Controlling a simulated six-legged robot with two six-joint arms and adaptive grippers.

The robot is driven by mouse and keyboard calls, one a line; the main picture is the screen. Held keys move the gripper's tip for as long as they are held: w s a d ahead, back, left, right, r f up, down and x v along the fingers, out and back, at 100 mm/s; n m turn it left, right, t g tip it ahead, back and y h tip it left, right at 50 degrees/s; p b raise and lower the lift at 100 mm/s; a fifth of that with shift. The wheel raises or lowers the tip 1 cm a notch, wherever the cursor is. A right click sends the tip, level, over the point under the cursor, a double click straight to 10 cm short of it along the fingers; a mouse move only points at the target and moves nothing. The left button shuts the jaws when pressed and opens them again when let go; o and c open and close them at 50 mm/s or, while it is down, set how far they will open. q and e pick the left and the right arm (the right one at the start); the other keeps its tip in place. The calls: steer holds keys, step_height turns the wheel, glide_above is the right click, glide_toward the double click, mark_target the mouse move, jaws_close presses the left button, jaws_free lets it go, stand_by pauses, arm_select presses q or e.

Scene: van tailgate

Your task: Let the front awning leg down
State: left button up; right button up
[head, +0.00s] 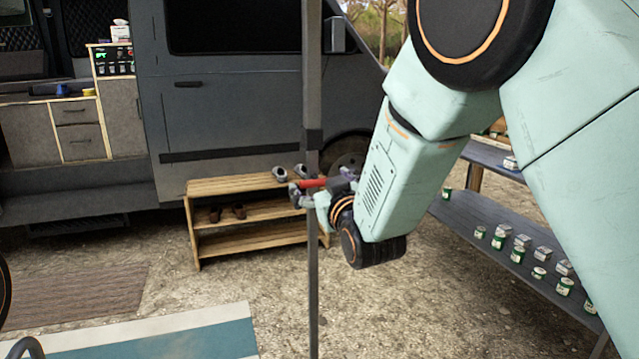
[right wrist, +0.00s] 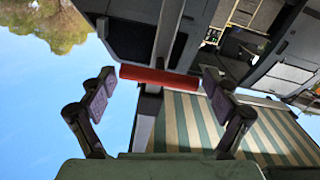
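The awning leg (head: 313,240) is an upright grey pole in the middle of the head view. A dark collar (head: 312,139) sits on it, with a red lever (head: 314,183) below. My right gripper (head: 320,187) is at the lever's height, partly hidden by my own arm. In the right wrist view, the red lever (right wrist: 160,77) lies crosswise just ahead of the fingertips, in front of the grey leg (right wrist: 144,122). My right gripper (right wrist: 160,90) is open there, with its fingers wide apart and nothing between the pads. My left gripper is not in view.
A wooden shoe rack (head: 230,187) stands behind the leg, beside the grey van (head: 230,110). A dark shelf (head: 480,225) with several cans is at the right. A striped mat (head: 170,340) lies at the lower left. Gravel around the leg's lower part is clear.

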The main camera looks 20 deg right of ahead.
steer(key=shift+f, duration=0.1)
steer(key=c, duration=1)
steer(key=b, duration=0.5)
glide_toward(314, 227)
steer(key=w, duration=0.5)
steer(key=shift+w, duration=0.25)
steer(key=shift+c, duration=0.2)
steer(key=shift+a, duration=0.1)
steer(key=o, duration=1.5)
steer(key=shift+c, duration=0.2)
steer(key=shift+s, duration=0.15)
steer(key=s, duration=1.1)
steer(key=shift+s, duration=0.4)
steer(key=shift+w, duration=0.1)
